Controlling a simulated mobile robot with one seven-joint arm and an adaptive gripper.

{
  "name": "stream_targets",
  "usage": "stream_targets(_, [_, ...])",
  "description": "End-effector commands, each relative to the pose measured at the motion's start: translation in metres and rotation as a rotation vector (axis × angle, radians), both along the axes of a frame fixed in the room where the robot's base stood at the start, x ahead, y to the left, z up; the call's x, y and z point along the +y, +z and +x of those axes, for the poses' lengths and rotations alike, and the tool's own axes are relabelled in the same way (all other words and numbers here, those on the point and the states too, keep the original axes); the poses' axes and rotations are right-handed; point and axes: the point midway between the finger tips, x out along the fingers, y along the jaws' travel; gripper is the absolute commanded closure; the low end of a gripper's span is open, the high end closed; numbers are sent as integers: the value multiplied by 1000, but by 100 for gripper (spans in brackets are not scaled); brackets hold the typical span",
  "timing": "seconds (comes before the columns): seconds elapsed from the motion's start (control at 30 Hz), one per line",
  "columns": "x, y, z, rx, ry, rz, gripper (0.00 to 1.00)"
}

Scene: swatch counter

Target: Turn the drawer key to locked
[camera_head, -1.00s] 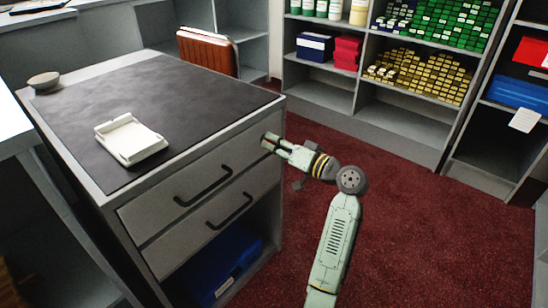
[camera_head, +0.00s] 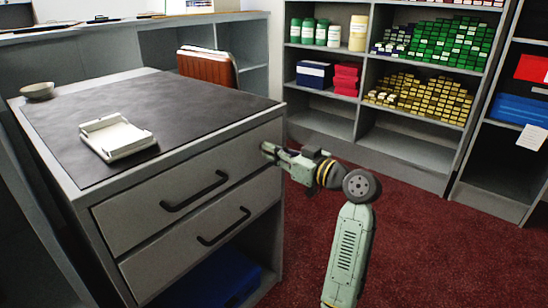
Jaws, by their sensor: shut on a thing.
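The grey drawer cabinet (camera_head: 90,181) has a dark top and two drawers with black bar handles. The upper drawer (camera_head: 150,212) and the lower drawer (camera_head: 165,252) both look closed. My gripper (camera_head: 268,152) is at the right end of the upper drawer's front, its fingertips against the face there. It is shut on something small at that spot. The drawer key is hidden by the fingers, so I cannot see its angle.
A white tray (camera_head: 117,137) and a small bowl (camera_head: 38,91) stand on the cabinet top. A brown chair (camera_head: 207,66) is behind it. Shelves (camera_head: 405,149) with jars, boxes and coloured swatches line the back. Dark red carpet lies open to the right.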

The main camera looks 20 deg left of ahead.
Motion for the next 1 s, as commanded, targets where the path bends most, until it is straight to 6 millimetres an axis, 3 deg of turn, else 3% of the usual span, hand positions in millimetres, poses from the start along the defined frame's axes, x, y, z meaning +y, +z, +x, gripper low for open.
stream_targets(0.5, [0, 0, 0, -19, 0, -8, 100])
stream_targets(0.53, [0, 0, 0, -19, 0, -8, 92])
stream_targets(0.8, [0, 0, 0, -19, 0, -7, 74])
stream_targets(1.0, [0, 0, 0, -19, 0, -7, 72])
